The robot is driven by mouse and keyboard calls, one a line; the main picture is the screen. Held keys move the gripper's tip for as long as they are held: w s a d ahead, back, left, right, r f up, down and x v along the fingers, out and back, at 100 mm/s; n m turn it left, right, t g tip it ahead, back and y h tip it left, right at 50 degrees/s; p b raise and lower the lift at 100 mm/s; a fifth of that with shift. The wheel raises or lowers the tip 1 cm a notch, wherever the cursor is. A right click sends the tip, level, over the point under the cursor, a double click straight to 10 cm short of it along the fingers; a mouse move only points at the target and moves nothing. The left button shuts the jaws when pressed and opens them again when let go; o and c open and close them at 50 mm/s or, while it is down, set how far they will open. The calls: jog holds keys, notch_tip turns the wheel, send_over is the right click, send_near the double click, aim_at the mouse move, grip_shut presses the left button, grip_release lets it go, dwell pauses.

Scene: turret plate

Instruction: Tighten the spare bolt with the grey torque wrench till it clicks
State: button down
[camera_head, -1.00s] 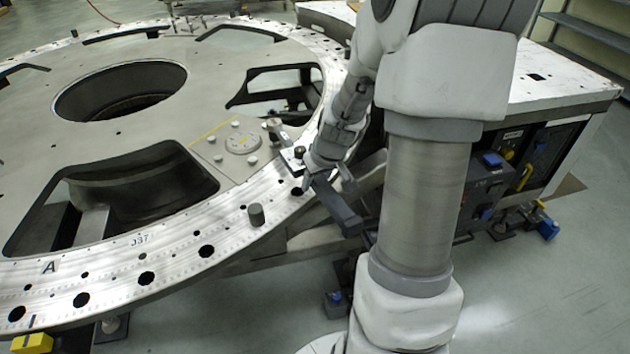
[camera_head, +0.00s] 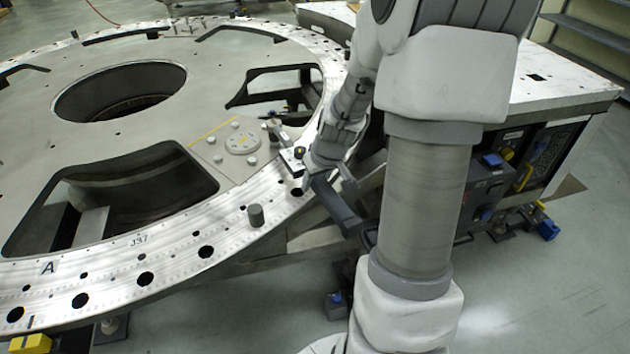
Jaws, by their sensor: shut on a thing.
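My gripper (camera_head: 327,180) is low at the outer rim of the big turret plate (camera_head: 185,238), right of the picture's middle. It is shut on a dark grey bar, which looks like the handle of the torque wrench (camera_head: 338,208). The handle slants down to the right, out past the plate's edge. My gripper and wrist hide part of the wrench. A small block with a dark round knob (camera_head: 299,153) sits on the rim just left of my gripper. I cannot tell whether this is the spare bolt or part of the wrench head.
A grey cylinder (camera_head: 256,215) stands upright on the rim, left of my gripper. A round dial plate (camera_head: 242,141) with several bolts lies further in. The plate has large openings. A white-topped bench (camera_head: 560,75) with equipment below stands at the right.

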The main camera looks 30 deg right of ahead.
jog(key=shift+f+b, duration=0.5)
jog(key=shift+b, duration=0.3)
dwell(0.9)
jog(key=shift+w+a+m, duration=0.25)
jog(key=shift+a+m, duration=0.35)
jog(key=shift+a, duration=0.65)
dwell(1.4)
jog(key=shift+w+a+m+h+p, duration=0.25)
jog(key=shift+a+m+p, duration=0.1)
jog(key=shift+a+p, duration=0.35)
jog(key=shift+w+a+m+h+p, duration=0.1)
jog(key=shift+a+m+h+p, duration=0.3)
jog(key=shift+a, duration=0.45)
dwell(2.1)
